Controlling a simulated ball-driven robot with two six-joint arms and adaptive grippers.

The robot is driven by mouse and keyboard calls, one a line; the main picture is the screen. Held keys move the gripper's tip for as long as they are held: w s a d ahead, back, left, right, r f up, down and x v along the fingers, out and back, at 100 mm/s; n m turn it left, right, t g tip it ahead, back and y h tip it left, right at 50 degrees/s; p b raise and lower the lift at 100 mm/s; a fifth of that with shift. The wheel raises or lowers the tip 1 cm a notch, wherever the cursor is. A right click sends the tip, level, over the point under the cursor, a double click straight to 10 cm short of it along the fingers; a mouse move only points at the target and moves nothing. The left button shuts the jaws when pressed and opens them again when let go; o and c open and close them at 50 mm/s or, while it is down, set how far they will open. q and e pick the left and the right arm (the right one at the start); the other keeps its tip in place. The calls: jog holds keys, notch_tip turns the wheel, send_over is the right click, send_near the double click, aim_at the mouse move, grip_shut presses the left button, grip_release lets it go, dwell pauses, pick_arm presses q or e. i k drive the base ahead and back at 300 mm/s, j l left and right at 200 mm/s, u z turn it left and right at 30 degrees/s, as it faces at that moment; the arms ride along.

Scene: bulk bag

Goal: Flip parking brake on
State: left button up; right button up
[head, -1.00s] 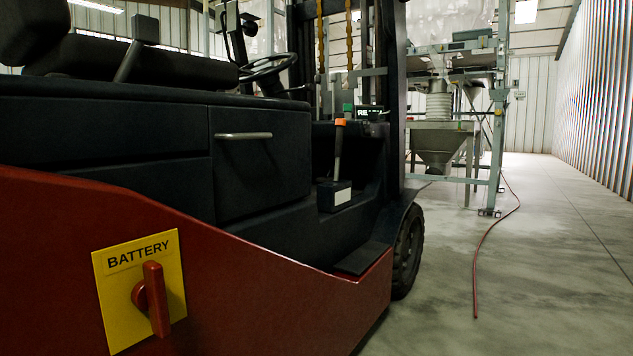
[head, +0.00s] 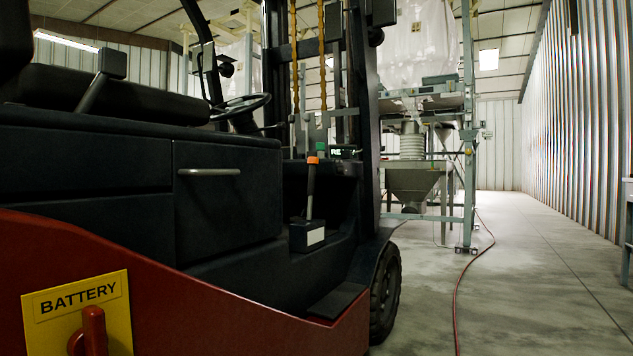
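A red and black forklift (head: 225,215) fills the left half of the head view. A lever with an orange knob (head: 313,160), likely the parking brake, stands nearly upright on a small black box with a white label (head: 316,236) in the footwell. A green knob (head: 321,147) shows just behind it, by a small display reading "RE" (head: 344,151). A yellow BATTERY plate (head: 77,300) with a red rotary handle (head: 94,330) is on the red side panel at the lower left, partly cut off. Neither of my grippers is in view.
The steering wheel (head: 241,107) and black seat (head: 130,95) are above the side panel. A bulk bag frame with a hopper (head: 411,182) stands behind. A red hose (head: 457,290) lies on the floor. Open concrete floor (head: 530,280) extends right, with a table edge (head: 628,200) at far right.

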aim_at(311, 168)
jog(key=i+z, duration=0.1)
jog(key=z, duration=0.3)
jog(key=i+z, duration=0.15)
jog(key=z, duration=0.2)
jog(key=i+j+z, duration=0.1)
jog(key=i+z, duration=0.15)
jog(key=i, duration=0.35)
jog(key=i+j+z, duration=0.2)
jog(key=i, duration=0.35)
